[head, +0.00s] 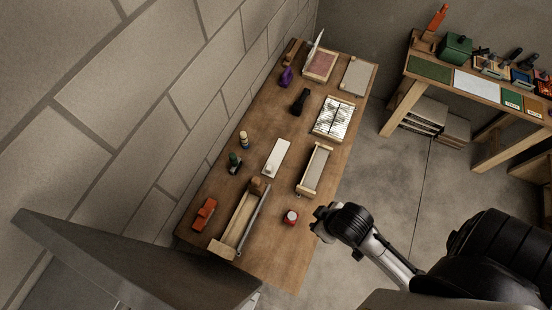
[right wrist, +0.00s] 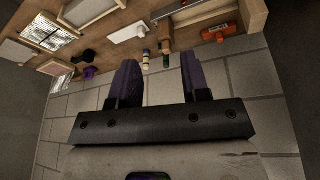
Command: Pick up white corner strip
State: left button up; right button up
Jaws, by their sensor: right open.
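A flat white strip (head: 276,156), which looks like the white corner strip, lies on the middle of the wooden table in the head view. It also shows near the top of the right wrist view (right wrist: 128,32). My right gripper (right wrist: 160,64) is open and empty, with its two dark fingers apart, and it is clear of the strip. My left gripper is not in view.
The wooden table (head: 268,262) stands along a block wall. A second bench (head: 398,104) stands at upper right.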

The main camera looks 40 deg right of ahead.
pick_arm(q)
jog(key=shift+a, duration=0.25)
pick_arm(e)
jog(key=shift+a, duration=0.25)
jog(key=o, duration=0.4)
jog(key=shift+s+a, duration=0.1)
jog(key=shift+c, duration=0.2)
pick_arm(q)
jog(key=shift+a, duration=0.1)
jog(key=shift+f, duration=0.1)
